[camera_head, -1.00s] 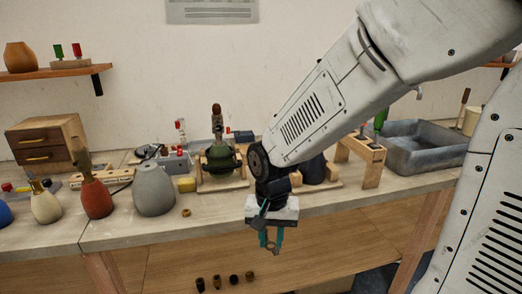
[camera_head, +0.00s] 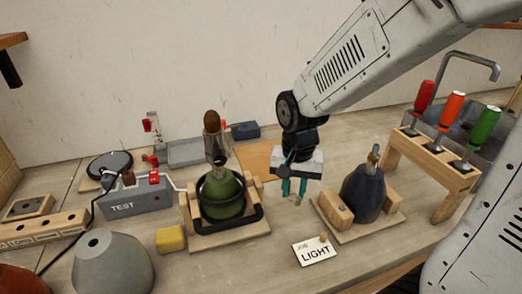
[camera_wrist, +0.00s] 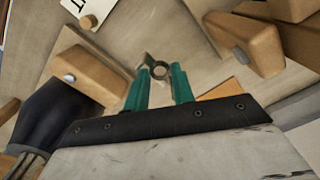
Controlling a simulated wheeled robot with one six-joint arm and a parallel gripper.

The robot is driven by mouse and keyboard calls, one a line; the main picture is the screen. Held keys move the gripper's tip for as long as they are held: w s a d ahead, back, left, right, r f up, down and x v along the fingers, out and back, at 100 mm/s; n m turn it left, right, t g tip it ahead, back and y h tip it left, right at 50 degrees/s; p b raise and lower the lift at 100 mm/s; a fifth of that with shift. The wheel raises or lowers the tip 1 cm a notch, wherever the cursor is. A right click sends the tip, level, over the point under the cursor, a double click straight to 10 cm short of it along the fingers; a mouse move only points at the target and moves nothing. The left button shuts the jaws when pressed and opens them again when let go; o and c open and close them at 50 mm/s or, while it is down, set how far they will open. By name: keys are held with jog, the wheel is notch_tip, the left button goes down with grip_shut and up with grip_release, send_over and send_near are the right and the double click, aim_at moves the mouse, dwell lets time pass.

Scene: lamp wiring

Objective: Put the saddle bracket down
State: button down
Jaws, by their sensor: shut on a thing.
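The saddle bracket (camera_wrist: 158,70) is a small grey metal piece with a round hole. In the wrist view it sits at the tips of my gripper's teal fingers, which are shut on it. In the head view my gripper (camera_head: 293,189) points down above the bench, between the green lamp body (camera_head: 222,196) and the dark blue lamp body (camera_head: 365,193). The bracket is too small to make out there. I cannot tell how far it is above the bench top.
Wooden cradles hold both lamp bodies. A LIGHT card (camera_head: 314,252) lies in front, with a yellow block (camera_head: 171,239) to the left. A screwdriver rack (camera_head: 432,165) stands right. A grey TEST box (camera_head: 137,203) stands left. Bare bench shows between the cradles.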

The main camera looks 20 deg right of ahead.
jog(key=w, duration=0.5)
jog(key=w+f, duration=0.1)
jog(key=w, duration=1)
jog(key=shift+w+d+f, duration=0.3)
jog(key=shift+w+d, duration=0.05)
jog(key=shift+d, duration=0.05)
jog(key=shift+f, duration=1.7)
jog(key=shift+f, duration=0.15)
jog(key=c, duration=1.2)
grip_release()
